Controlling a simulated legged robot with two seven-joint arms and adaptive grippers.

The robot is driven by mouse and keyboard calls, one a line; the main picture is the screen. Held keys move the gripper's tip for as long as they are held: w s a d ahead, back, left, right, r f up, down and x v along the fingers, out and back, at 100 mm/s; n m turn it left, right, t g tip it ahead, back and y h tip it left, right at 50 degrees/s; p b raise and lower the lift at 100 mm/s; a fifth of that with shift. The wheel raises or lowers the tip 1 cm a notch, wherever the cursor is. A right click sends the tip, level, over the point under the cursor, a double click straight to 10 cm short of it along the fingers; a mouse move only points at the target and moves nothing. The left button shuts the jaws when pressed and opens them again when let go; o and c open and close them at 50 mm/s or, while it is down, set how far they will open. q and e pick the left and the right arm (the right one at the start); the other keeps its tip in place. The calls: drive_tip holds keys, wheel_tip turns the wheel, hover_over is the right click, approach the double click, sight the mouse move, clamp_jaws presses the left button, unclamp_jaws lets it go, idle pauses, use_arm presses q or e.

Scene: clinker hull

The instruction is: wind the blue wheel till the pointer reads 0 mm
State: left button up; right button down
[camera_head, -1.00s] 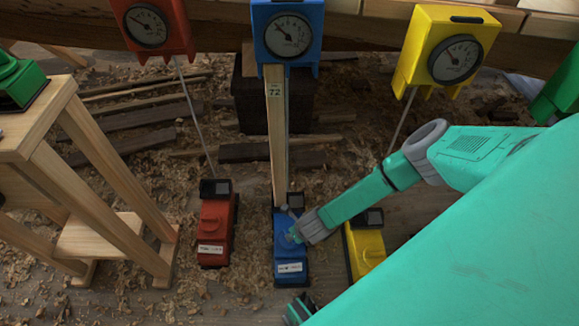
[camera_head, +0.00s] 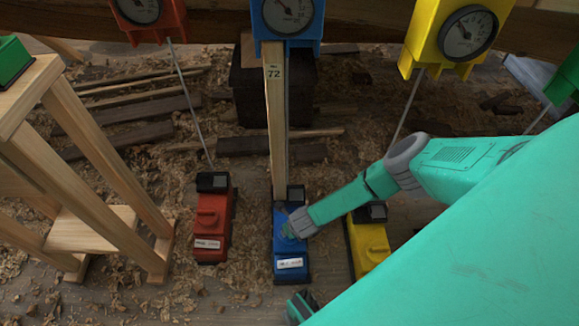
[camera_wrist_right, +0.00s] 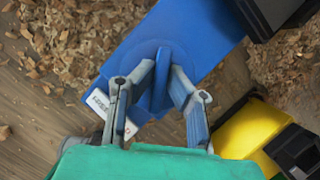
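The blue jack (camera_head: 288,262) stands on the floor below a pale post marked 72. Its blue wheel (camera_wrist_right: 161,80) shows in the right wrist view as a round disc with an upright fin. My right gripper (camera_wrist_right: 162,72) has one finger on each side of this fin, with the tips against it. In the head view my right gripper (camera_head: 295,222) comes in from the right and covers part of the wheel. The blue gauge (camera_head: 289,14) is cut by the top edge; its needle points up and left, its figures too small to read. My left gripper is out of view.
A red jack (camera_head: 212,225) stands left of the blue one and a yellow jack (camera_head: 368,245) close on its right. A red gauge (camera_head: 138,10) and a yellow gauge (camera_head: 465,33) hang above. A wooden trestle (camera_head: 70,170) stands at left. Shavings cover the floor.

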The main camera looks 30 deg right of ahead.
idle(0.4)
drive_tip(key=m+h, duration=0.2)
drive_tip(key=m, duration=0.3)
drive_tip(key=shift+m, duration=0.4)
drive_tip(key=m+g+h, duration=0.1)
drive_tip(key=m, duration=0.4)
drive_tip(key=shift+g+h, duration=0.4)
drive_tip(key=shift+m, duration=0.3)
drive_tip(key=c, duration=1.6)
unclamp_jaws()
drive_tip(key=shift+r, duration=0.1)
drive_tip(key=v, duration=1.1)
drive_tip(key=shift+r, duration=0.35)
